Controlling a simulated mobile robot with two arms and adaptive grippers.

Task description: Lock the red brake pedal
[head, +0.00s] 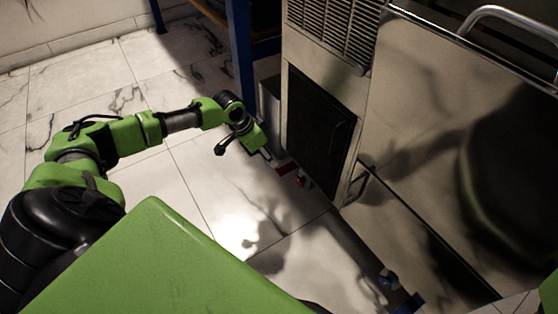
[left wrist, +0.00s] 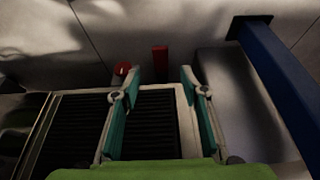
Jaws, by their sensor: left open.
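A flat red bar (head: 286,168), which looks like the brake pedal, sticks out low at the foot of the metal cabinet. Contact with the bar cannot be told. My right gripper is out of view.
The metal cabinet (head: 315,30) with a dark panel (head: 318,125) rises beside the gripper. A blue post (head: 240,50) stands behind and shows at right in the left wrist view (left wrist: 275,85). A blue caster-like part (head: 390,280) is near the floor. Tiled floor (head: 190,190) is clear.

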